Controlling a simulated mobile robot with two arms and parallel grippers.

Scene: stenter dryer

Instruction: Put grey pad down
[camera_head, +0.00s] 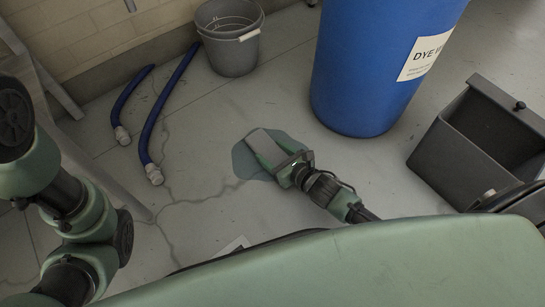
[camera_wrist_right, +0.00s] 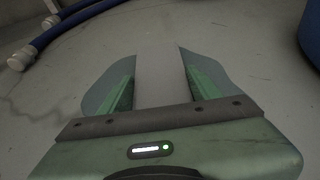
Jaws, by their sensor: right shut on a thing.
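My right gripper (camera_head: 274,155) is shut on a grey pad (camera_head: 259,139), low over the floor. The pad is a flat, light grey oblong that sticks out beyond the fingers; in the right wrist view the pad (camera_wrist_right: 158,70) lies between the two green fingers of the right gripper (camera_wrist_right: 160,90). Under and around the pad is a blue-grey wet patch (camera_head: 241,160) on the floor, seen also as the puddle (camera_wrist_right: 98,95). I cannot tell whether the pad touches the floor. Links of my left arm show at the left; its gripper is out of view.
A blue drum (camera_head: 360,75) with a dye label stands behind to the right. A dark open bin (camera_head: 440,150) is at the right. A grey bucket (camera_head: 232,52) and blue hoses (camera_head: 148,135) are at the back left. Cracked floor (camera_head: 190,180) between them is clear.

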